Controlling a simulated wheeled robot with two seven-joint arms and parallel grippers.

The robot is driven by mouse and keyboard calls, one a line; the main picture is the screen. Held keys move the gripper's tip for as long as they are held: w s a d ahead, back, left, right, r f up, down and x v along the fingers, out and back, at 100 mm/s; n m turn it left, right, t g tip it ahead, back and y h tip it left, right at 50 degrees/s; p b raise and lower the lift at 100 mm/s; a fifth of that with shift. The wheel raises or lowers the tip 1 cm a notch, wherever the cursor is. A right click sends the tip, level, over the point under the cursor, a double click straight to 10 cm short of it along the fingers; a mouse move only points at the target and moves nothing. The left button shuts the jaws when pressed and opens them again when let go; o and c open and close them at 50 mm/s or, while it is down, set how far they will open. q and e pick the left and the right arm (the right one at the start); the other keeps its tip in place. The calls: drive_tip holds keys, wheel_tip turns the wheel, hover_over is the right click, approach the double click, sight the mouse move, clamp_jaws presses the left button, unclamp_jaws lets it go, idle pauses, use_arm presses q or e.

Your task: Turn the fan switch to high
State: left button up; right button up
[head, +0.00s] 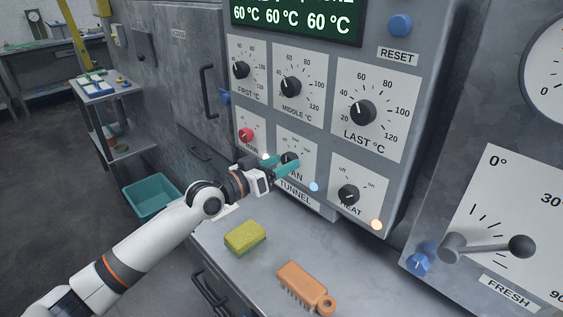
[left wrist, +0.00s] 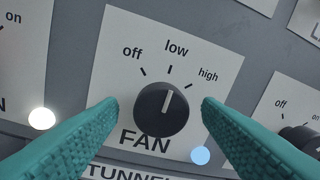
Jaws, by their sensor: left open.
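The black fan knob (left wrist: 160,112) sits on a white plate (left wrist: 210,75) marked off, low and high, with FAN below it. Its white pointer line points up at the low mark. In the head view the fan knob (head: 289,158) is partly hidden by my left gripper (head: 283,163). My left gripper is open, with its teal fingers on either side of the knob in the left wrist view (left wrist: 160,104). A gap shows between each finger and the knob there; I cannot tell how far the tips are from the panel. My right gripper is not in view.
The red main knob (head: 246,135) is left of the fan plate, the heat knob (head: 348,194) right of it. Temperature dials are above. A yellow-green sponge (head: 245,238) and an orange brush (head: 304,286) lie on the counter (head: 215,262) below. A lever (head: 490,246) is at right.

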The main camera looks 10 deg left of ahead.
use_arm(q)
drive_tip(key=shift+w+d, duration=0.2)
drive_tip(key=shift+w, duration=0.1)
drive_tip(key=c, duration=1)
